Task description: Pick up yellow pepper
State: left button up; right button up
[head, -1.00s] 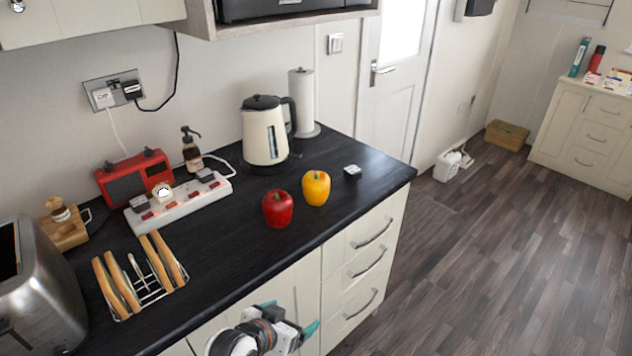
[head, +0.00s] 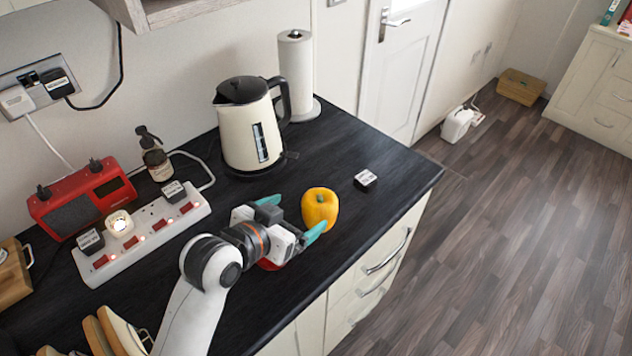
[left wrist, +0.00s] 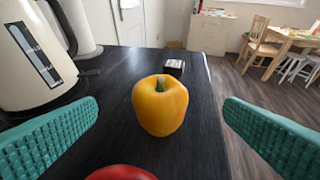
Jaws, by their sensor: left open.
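The yellow pepper (head: 320,209) stands upright on the black worktop, right of my left gripper in the head view. In the left wrist view the yellow pepper (left wrist: 160,105) is ahead, between the two teal fingers and beyond their tips. My left gripper (head: 292,216) is open and empty, its fingers pointing toward the pepper without touching it. A red pepper (head: 268,264) is mostly hidden under my left gripper; its top (left wrist: 122,173) shows at the bottom of the left wrist view. My right gripper is not in view.
A cream kettle (head: 247,130) stands behind the gripper, with a paper towel roll (head: 296,75) beyond. A power strip (head: 140,233) and red radio (head: 83,198) are left.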

aim_at(318, 199)
pick_arm(q)
jog(key=p+x, duration=0.1)
jog(key=x, duration=0.5)
jog(key=shift+d+r, duration=0.1)
jog(key=shift+d, duration=0.15)
jog(key=shift+w, duration=0.25)
jog(key=p+x, duration=0.1)
jog(key=x, duration=0.3)
jog(key=shift+w, duration=0.15)
jog(key=shift+w+d+f, duration=0.15)
jog(key=shift+w+f, duration=0.1)
jog(key=shift+w, duration=0.05)
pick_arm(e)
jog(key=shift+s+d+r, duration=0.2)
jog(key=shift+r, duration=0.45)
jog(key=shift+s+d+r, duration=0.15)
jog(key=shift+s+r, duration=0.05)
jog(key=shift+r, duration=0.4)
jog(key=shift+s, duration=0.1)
pick_arm(q)
jog(key=c, duration=0.3)
jog(key=shift+r, duration=0.1)
jog(key=c, duration=0.7)
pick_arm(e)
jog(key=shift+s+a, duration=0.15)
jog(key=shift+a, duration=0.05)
